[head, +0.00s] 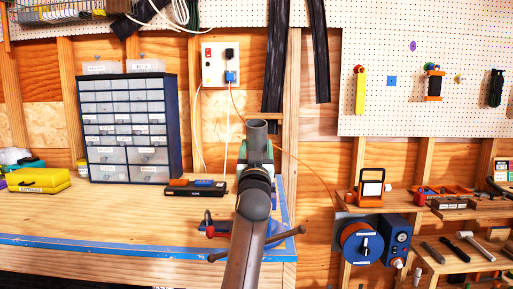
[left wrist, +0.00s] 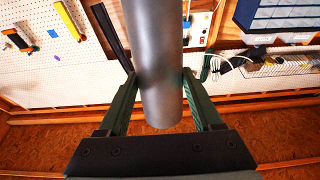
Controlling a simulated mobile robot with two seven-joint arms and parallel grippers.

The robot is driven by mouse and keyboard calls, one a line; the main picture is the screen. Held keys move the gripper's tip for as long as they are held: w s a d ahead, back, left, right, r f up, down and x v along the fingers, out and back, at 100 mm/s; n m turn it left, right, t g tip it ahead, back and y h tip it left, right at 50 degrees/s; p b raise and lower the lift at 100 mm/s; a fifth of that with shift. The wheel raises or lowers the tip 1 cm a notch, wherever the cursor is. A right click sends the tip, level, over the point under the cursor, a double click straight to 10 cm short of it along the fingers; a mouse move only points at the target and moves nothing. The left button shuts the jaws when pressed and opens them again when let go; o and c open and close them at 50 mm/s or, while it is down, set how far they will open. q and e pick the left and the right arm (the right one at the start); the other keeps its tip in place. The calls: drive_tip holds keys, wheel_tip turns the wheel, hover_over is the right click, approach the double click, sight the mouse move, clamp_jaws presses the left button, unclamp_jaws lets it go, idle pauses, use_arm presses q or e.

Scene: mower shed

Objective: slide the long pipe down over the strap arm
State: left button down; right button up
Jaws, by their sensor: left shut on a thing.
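The long pipe is a grey tube. In the head view its open upper end (head: 257,127) shows just above my left gripper (head: 256,152). In the left wrist view the pipe (left wrist: 155,50) runs between the two green fingers of the same gripper (left wrist: 160,82), which are shut on it. My forearm hides the pipe's lower part in the head view. A thin dark bar with a knobbed end (head: 300,230) sticks out on both sides of my forearm at the bench's front edge. I cannot tell whether it belongs to the strap arm, which I cannot make out. My right gripper is out of view.
The bench (head: 120,215) has a blue front edge. On it stand a drawer cabinet (head: 128,130), a yellow case (head: 38,180) and a black tray (head: 197,189). A red-and-dark tool (head: 213,228) sits left of my arm. A blue-and-orange machine (head: 375,240) is at the right.

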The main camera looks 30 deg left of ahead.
use_arm(q)
drive_tip(key=shift+w+a+f+b, duration=0.1)
drive_tip(key=shift+w+f+b, duration=0.05)
drive_tip(key=shift+f+b, duration=0.3)
drive_tip(key=shift+w+a+f+b, duration=0.15)
drive_tip(key=shift+f+b, duration=0.15)
drive_tip(key=shift+f, duration=0.2)
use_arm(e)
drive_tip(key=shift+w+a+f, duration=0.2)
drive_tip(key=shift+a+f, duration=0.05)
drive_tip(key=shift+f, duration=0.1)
use_arm(q)
drive_tip(key=shift+c, duration=1.1)
unclamp_jaws()
drive_tip(key=shift+d, duration=0.1)
drive_tip(key=shift+o, duration=1.1)
drive_tip(key=shift+s+f, duration=0.1)
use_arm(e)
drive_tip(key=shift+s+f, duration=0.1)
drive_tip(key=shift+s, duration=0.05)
